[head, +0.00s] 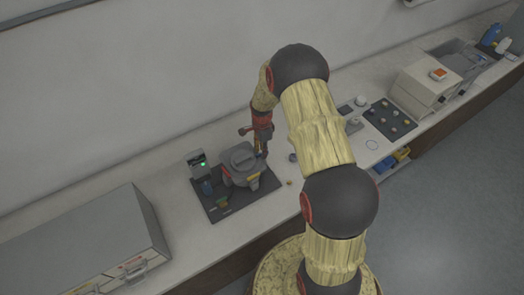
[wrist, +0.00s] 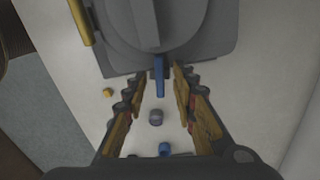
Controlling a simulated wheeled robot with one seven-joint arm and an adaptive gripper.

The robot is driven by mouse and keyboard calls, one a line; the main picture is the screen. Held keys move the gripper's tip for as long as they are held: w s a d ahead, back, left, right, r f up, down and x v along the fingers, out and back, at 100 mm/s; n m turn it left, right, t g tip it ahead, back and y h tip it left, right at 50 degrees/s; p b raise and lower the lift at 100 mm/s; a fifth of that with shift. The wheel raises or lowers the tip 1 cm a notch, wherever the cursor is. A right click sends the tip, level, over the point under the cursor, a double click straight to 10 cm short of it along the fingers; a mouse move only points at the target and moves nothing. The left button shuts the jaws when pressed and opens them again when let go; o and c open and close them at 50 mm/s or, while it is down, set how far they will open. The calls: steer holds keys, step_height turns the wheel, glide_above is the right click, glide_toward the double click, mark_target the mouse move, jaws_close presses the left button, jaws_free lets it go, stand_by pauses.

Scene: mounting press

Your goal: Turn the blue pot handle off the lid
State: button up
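The press pot (head: 240,177) is a grey round body with a grey lid (head: 242,157) on a dark base plate, left of my arm. In the wrist view the lid (wrist: 200,22) fills the top, with a raised grey bar across it. The blue handle (wrist: 159,78) is a short narrow bar sticking out from the lid's near edge. My gripper (wrist: 162,73) is open, with one finger on each side of the blue handle and visible gaps between. In the head view my gripper (head: 263,152) is at the pot's right side, and the blue handle cannot be made out.
A control box (head: 198,163) with a green light stands behind the pot, left. A yellow bar (wrist: 81,22) is at the pot's side. A grey-purple cylinder (wrist: 155,117), blue cylinder (wrist: 165,149) and small yellow piece (wrist: 107,92) lie nearby. A large grey cabinet (head: 85,245) stands left.

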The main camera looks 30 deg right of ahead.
steer(key=shift+f, duration=0.35)
steer(key=shift+c, duration=0.4)
jaws_close()
